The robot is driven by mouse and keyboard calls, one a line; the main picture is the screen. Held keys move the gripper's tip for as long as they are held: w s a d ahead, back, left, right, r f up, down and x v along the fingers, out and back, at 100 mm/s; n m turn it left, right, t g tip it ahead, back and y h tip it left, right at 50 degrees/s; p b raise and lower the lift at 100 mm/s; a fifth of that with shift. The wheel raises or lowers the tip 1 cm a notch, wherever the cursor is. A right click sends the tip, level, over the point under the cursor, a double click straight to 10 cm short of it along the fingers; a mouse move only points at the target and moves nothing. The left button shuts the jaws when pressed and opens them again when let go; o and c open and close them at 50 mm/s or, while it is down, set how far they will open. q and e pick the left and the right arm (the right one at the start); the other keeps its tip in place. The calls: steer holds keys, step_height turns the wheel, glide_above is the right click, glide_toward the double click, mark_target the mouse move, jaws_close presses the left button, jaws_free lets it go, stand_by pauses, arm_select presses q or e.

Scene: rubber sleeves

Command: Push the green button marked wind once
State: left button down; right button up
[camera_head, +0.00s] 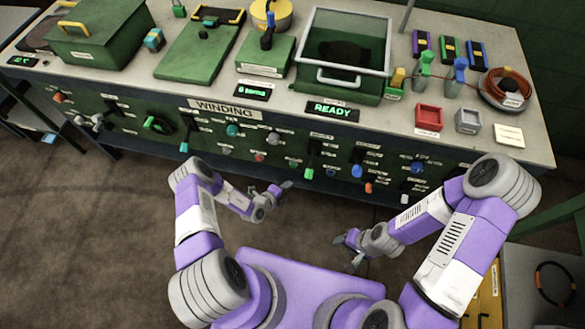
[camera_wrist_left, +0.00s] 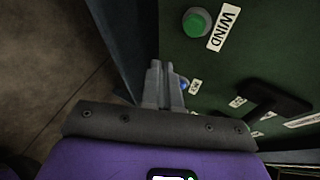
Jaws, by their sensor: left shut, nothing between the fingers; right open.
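The green button (camera_wrist_left: 195,23) is a round green cap in a grey ring on the dark green panel, at the top of the left wrist view. A white label reading WIND (camera_wrist_left: 223,27) sits right beside it. My left gripper (camera_wrist_left: 165,68) is shut and empty, its fingertips below and left of the button in that view and apart from it. In the head view my left gripper (camera_head: 287,185) is low in front of the panel. My right gripper (camera_head: 342,238) is open and empty, away from the panel. I cannot single out the WIND button surely in the head view.
The console front (camera_head: 140,118) carries several knobs and levers. A blue knob (camera_wrist_left: 184,84) is close to my left fingertips, and a black handle (camera_wrist_left: 275,104) is to the right. A display reads READY (camera_head: 332,110). The floor (camera_head: 90,230) at left is clear.

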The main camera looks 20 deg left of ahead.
mark_target(293, 166)
arm_select(q)
steer(key=shift+w+b, duration=1.05)
steer(key=shift+w, duration=1.5)
steer(key=shift+w, duration=0.1)
steer(key=shift+w, duration=0.3)
